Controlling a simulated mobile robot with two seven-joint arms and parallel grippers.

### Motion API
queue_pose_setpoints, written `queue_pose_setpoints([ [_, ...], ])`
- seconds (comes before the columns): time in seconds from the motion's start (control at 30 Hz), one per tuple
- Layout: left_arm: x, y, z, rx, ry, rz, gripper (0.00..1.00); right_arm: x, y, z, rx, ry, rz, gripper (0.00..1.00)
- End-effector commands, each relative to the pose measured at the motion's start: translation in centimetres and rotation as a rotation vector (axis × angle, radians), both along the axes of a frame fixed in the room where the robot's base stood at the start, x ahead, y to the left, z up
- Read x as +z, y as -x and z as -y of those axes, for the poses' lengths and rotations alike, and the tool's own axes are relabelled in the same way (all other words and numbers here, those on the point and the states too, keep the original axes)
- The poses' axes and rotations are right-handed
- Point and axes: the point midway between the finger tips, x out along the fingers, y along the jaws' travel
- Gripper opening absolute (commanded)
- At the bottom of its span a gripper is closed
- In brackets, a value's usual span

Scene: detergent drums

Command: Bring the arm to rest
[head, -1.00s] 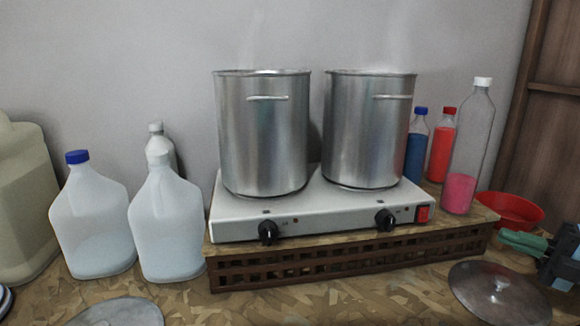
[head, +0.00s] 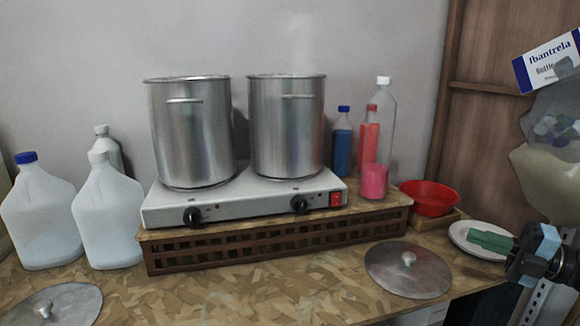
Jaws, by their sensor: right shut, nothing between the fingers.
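My right gripper (head: 474,239) comes in from the right edge, with green fingers and a black and light-blue body. Its fingers are shut with nothing between them. In the picture they lie over a white plate (head: 462,232); whether they touch it I cannot tell. My left gripper is not in view.
Two steel pots (head: 190,135) stand on a white hot plate (head: 250,205) on a wooden crate (head: 270,242). A red bowl (head: 430,200) and a metal lid (head: 408,270) are near the gripper. Bottles (head: 342,145) stand behind; jugs (head: 110,215) stand left. A wooden panel (head: 490,130) rises behind right.

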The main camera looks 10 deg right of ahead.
Motion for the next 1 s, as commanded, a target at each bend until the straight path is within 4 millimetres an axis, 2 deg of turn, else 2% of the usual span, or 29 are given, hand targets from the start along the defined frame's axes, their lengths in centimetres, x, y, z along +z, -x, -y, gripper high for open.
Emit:
queue_pose_setpoints([
  [0.03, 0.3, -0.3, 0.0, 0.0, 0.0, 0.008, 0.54, -2.4, 0.0, -1.0, -0.007, -0.045, -0.047, 0.0],
  [0.27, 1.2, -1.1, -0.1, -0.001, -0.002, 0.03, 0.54, -10.2, 0.5, -4.0, -0.088, -0.206, -0.22, 0.0],
  [0.47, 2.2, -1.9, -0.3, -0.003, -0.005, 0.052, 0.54, -19.0, 3.3, -7.8, -0.208, -0.397, -0.443, 0.0],
  [0.57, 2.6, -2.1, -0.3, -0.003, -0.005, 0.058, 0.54, -23.6, 5.8, -10.2, -0.292, -0.505, -0.58, 0.0],
  [0.7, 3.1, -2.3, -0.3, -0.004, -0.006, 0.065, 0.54, -29.5, 10.5, -13.4, -0.43, -0.655, -0.78, 0.0],
  [0.77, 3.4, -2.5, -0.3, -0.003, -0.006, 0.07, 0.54, -31.8, 12.8, -14.8, -0.494, -0.716, -0.868, 0.0],
  [0.9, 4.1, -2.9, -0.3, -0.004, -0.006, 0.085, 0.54, -36.1, 18.8, -18.0, -0.66, -0.855, -1.071, 0.0],
  [1.0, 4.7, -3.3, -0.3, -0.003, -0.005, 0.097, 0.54, -38.3, 23.3, -20.1, -0.783, -0.944, -1.208, 0.0],
])
